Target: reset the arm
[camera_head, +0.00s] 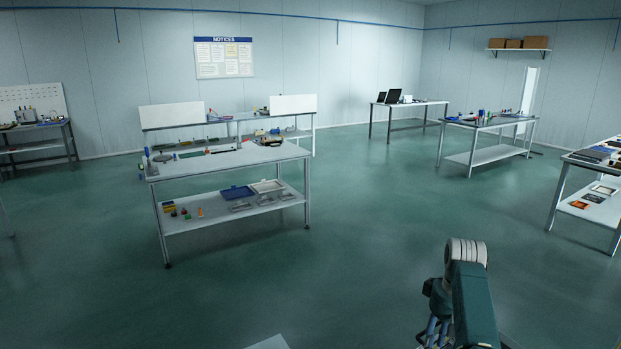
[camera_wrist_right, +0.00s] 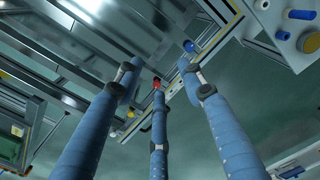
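My right arm (camera_head: 470,295) shows in the head view at the lower right, with a teal link and a pale ribbed joint. My left arm and left gripper are in neither view.
In the right wrist view, a metal frame (camera_wrist_right: 75,75) and a panel with blue knobs (camera_wrist_right: 282,35) lie beyond the fingers. In the head view, a workbench (camera_head: 230,162) with parts stands ahead, and another table (camera_head: 585,165) is at the right. Green floor (camera_head: 370,240) between them is clear.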

